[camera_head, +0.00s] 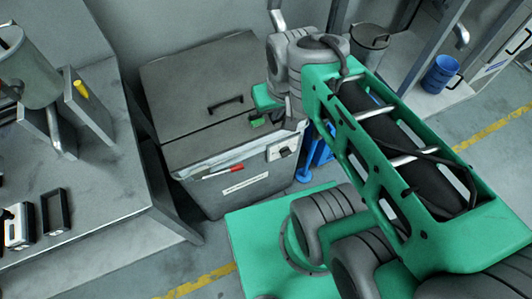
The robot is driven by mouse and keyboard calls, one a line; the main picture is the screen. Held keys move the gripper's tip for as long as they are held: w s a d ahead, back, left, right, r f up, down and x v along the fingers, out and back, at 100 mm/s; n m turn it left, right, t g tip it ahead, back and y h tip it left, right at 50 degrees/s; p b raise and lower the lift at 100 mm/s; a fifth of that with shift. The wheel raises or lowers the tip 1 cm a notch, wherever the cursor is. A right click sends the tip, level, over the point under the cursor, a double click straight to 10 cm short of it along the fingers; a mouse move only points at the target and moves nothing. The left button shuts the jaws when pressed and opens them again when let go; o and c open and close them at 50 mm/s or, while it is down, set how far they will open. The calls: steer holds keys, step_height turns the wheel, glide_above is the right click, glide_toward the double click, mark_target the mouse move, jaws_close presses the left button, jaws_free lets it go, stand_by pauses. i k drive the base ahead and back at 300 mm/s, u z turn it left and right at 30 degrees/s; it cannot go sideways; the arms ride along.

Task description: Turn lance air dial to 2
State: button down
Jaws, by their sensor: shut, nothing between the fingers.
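A small white plate with a dark knob (284,151) sits on the upper right of the front face of a grey cabinet (215,198). It may be the lance air dial; its numbers and pointer are too small to read. My gripper (258,121) shows only as a small green and dark part at the end of my arm, over the cabinet's top near its front edge. It is shut and empty, above and left of the knob and apart from it in the picture. My wrist hides part of the gripper.
A red and white marker-like object (222,171) and a printed label (246,185) are on the cabinet front. The lid has a black handle (225,103). A grey workbench (95,215) stands at left.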

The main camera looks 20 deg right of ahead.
mark_target(285, 152)
steer(key=u, duration=0.5)
steer(key=k, duration=1.15)
steer(key=u, duration=1.1)
steer(key=i, duration=0.55)
steer(key=z, duration=0.3)
